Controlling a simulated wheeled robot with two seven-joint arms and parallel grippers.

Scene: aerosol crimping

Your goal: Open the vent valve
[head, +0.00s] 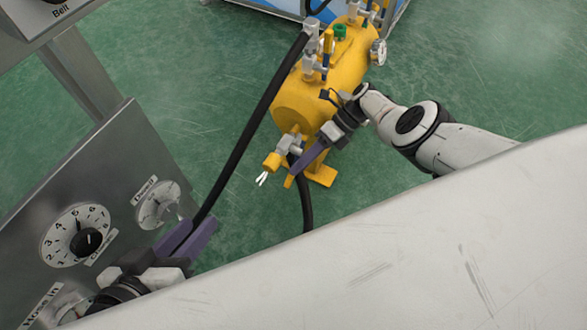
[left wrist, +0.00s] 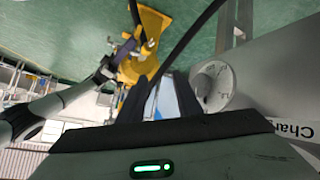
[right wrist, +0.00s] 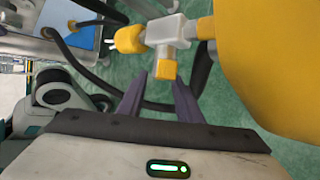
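A yellow tank (head: 320,85) stands on the floor. At its near lower end is a grey valve fitting (head: 290,144) with a yellow end piece (head: 272,161) and white prongs. In the right wrist view the fitting (right wrist: 167,38) carries a yellow knob (right wrist: 165,71). I take this as the vent valve, though no label shows. My right gripper (right wrist: 158,80) is open, its purple fingertips just short of the knob, one on each side in the picture. In the head view my right gripper (head: 297,170) partly covers the fitting. My left gripper (head: 197,230) is open beside the grey panel.
The grey panel (head: 110,170) at left carries dials (head: 76,236) and a hose connection. A black hose (head: 252,125) runs from the panel to the tank top; another hangs below the tank. Green floor is free around.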

